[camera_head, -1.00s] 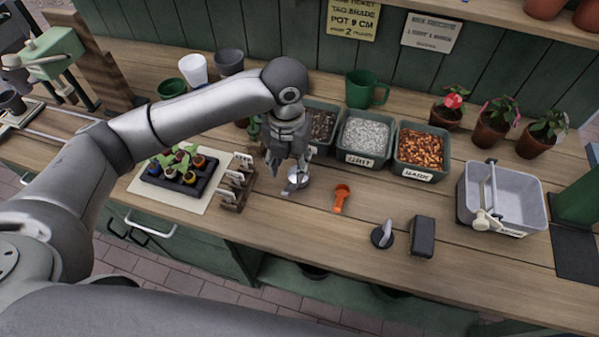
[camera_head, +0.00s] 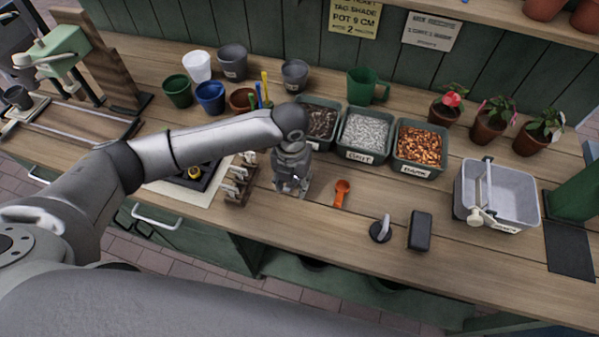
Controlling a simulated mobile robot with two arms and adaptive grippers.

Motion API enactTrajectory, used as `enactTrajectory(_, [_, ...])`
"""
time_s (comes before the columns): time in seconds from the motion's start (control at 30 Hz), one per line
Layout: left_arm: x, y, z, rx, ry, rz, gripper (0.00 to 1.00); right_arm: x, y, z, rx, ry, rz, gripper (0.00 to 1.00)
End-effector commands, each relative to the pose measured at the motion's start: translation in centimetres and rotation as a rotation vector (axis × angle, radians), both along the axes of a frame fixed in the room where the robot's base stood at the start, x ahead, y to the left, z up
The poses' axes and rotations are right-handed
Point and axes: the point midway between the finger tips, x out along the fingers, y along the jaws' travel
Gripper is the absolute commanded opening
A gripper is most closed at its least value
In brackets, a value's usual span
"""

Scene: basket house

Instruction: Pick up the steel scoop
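My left gripper (camera_head: 290,184) points down at the bench top, between the wooden tag rack and the orange scoop. In the earlier frame a small steel scoop lies on the wood at this spot. Now my gripper and wrist cover that spot, and I cannot make out the scoop clearly. The fingertips are seen from above and look close to the wood; whether they are open or shut on the scoop cannot be told. An orange scoop (camera_head: 341,192) lies just to the right, apart from the gripper. My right gripper is not in view.
Bins of soil (camera_head: 322,122), grit (camera_head: 365,134) and bark (camera_head: 419,146) stand behind the gripper. The wooden tag rack (camera_head: 238,182) is close on the left. A dark block (camera_head: 420,230) and a grey caddy (camera_head: 503,192) are to the right. The bench front is mostly clear.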

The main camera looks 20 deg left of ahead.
Motion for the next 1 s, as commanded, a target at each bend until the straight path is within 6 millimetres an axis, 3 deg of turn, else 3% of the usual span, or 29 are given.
enactTrajectory(0.03, [0.0, 0.0, 0.0, 0.000, 0.000, 0.000, 0.34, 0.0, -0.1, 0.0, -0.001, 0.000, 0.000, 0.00])
enactTrajectory(0.3, [0.0, 0.0, 0.1, 0.000, 0.000, 0.000, 0.00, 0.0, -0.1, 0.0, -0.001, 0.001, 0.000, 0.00])
enactTrajectory(0.67, [0.1, 0.0, 0.7, -0.002, -0.003, 0.000, 0.00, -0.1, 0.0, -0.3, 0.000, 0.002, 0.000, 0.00])
enactTrajectory(1.0, [0.1, 0.0, 7.0, -0.001, -0.005, -0.001, 0.00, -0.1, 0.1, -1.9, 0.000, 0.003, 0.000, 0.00])
